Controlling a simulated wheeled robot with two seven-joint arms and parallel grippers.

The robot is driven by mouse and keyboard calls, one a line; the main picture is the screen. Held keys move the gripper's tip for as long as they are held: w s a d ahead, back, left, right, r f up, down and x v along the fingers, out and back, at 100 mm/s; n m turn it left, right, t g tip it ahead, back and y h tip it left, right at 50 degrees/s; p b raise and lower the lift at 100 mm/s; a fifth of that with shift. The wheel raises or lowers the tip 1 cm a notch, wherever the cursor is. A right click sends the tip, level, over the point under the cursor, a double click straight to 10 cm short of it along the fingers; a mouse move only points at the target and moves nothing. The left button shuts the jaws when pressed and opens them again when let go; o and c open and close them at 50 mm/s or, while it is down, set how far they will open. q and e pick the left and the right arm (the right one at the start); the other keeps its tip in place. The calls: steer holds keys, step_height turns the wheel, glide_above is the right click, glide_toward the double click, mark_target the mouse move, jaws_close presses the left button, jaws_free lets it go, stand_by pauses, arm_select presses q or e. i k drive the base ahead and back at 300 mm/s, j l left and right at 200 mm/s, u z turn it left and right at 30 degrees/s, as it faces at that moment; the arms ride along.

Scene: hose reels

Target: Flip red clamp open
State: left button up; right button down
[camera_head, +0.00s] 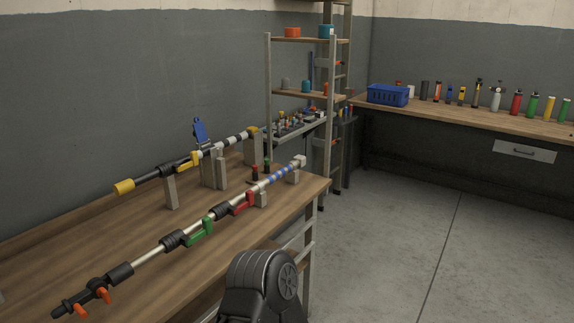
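A red clamp (242,207) sits on the near rod (149,256), which lies lengthwise above the wooden workbench. Its red lever lies close along the rod; the picture is too small to tell its exact angle. A green clamp (201,232) with a black collar sits on the same rod, to the left and nearer. Neither of my grippers is in view. A dark rounded part of my own arm shows at the bottom middle, right of the bench's front edge and apart from the red clamp.
Behind the near rod, another rod (148,177) with yellow parts and a raised blue lever (200,131) rests on grey supports. The workbench (110,225) has bare room around them. A shelf rack (330,110) stands behind. The floor (420,240) at right is clear.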

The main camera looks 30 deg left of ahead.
mark_target(249, 202)
steer(key=i+u, duration=0.15)
steer(key=i, duration=0.6)
steer(key=i+u, duration=0.15)
steer(key=i, duration=0.6)
steer(key=i+l+u, duration=0.1)
steer(key=i, duration=0.65)
steer(key=i+u, duration=0.2)
steer(key=u, duration=3.65)
